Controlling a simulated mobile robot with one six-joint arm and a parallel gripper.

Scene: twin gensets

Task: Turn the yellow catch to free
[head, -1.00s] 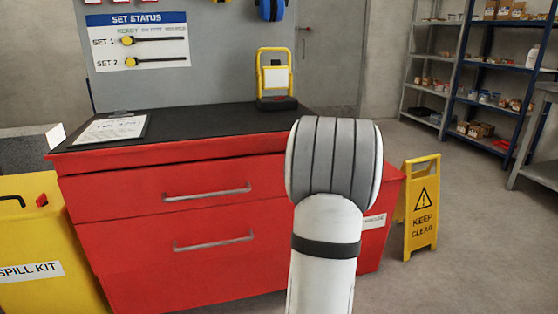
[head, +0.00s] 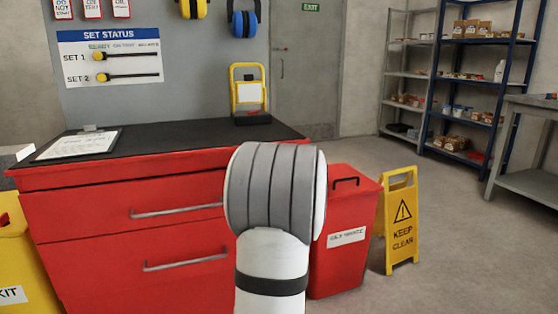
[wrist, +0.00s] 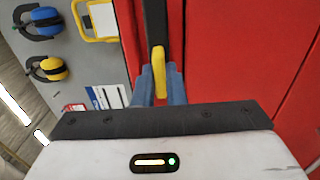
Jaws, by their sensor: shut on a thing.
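In the wrist view, my gripper (wrist: 160,82) has its two blue-grey fingers closed on a yellow oblong piece (wrist: 158,62) with a rounded end. The piece sticks out past the fingertips, in front of the black bench top and red bench front. I cannot tell whether it is the yellow catch or a separate thing in the jaws. No other catch can be made out for certain. In the head view my white and grey arm stands in front of the bench, and the fingers are hidden behind it.
A red drawer bench (head: 85,215) with a black top stands ahead. A yellow stand (head: 249,92) and a clipboard (head: 77,145) are on it. To its right are a red bin (head: 340,262) and a yellow floor sign (head: 402,225). Open floor lies further right.

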